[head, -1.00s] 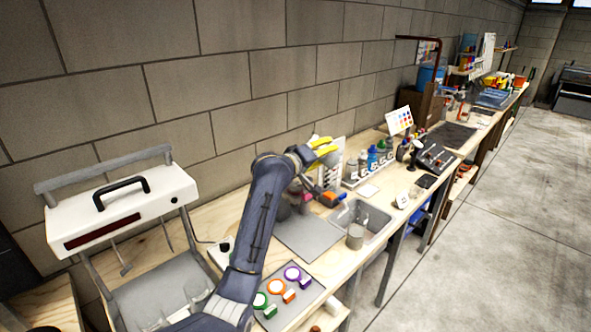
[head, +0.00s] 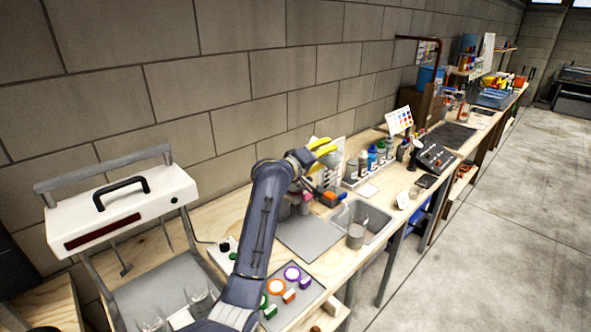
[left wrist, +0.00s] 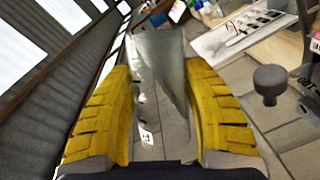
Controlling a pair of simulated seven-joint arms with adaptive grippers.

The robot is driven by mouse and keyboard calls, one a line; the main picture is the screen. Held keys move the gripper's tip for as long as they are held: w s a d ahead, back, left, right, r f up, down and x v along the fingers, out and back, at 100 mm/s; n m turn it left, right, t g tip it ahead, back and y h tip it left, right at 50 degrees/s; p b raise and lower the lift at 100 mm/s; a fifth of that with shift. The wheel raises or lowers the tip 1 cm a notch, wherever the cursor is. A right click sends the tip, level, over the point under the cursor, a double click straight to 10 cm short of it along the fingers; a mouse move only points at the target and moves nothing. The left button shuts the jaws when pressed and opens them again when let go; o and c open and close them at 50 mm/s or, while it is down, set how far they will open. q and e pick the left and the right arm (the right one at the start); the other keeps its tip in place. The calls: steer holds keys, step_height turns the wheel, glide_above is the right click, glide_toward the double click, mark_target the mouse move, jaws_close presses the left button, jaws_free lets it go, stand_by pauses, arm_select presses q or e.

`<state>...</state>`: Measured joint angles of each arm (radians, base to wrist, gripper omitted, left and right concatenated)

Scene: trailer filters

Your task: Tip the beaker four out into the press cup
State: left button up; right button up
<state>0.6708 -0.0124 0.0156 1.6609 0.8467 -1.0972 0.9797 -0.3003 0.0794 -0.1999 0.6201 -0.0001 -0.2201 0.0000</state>
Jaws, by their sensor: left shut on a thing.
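My left gripper (head: 322,152) is raised over the bench near the wall, its yellow fingers toward the right. In the left wrist view my left gripper (left wrist: 165,115) is shut on a clear beaker (left wrist: 160,75) with a small white label low on its side. The label is too small to read surely, and what the beaker holds is unclear. The beaker can hardly be made out in the head view. I cannot surely pick out the press cup; the spot below the gripper is partly hidden by my arm. A dark round knob (left wrist: 270,82) shows right of the fingers. My right gripper is not in view.
A grey mat (head: 308,236) lies on the bench, with a sink (head: 372,218) to its right and a grey cup (head: 356,237) at the sink's near edge. Several bottles (head: 373,158) stand along the wall. A tray with coloured rings (head: 292,273) lies in front.

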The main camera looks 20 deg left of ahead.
arm_select(q)
steer(key=shift+f+n+t, duration=0.2)
steer(key=shift+n+t, duration=0.2)
steer(key=shift+n, duration=0.2)
stand_by(0.4)
steer(key=shift+a+r+n+h+b, duration=0.3)
steer(key=shift+a+r+n, duration=0.35)
steer(key=shift+n, duration=0.15)
stand_by(0.7)
steer(key=shift+a+f+n+t+b, duration=0.2)
steer(key=shift+f+n+t+b, duration=0.1)
steer(key=shift+n+t+b, duration=0.4)
stand_by(1.1)
steer(key=shift+a+r+n, duration=0.25)
steer(key=shift+r+n, duration=0.25)
steer(key=shift+n, duration=0.5)
stand_by(0.4)
steer(key=shift+a+f+n+t+b, duration=0.3)
steer(key=shift+n+t+b, duration=0.35)
steer(key=shift+n, duration=0.25)
stand_by(0.5)
steer(key=shift+a+r+n+t, duration=0.25)
steer(key=shift+n, duration=0.45)
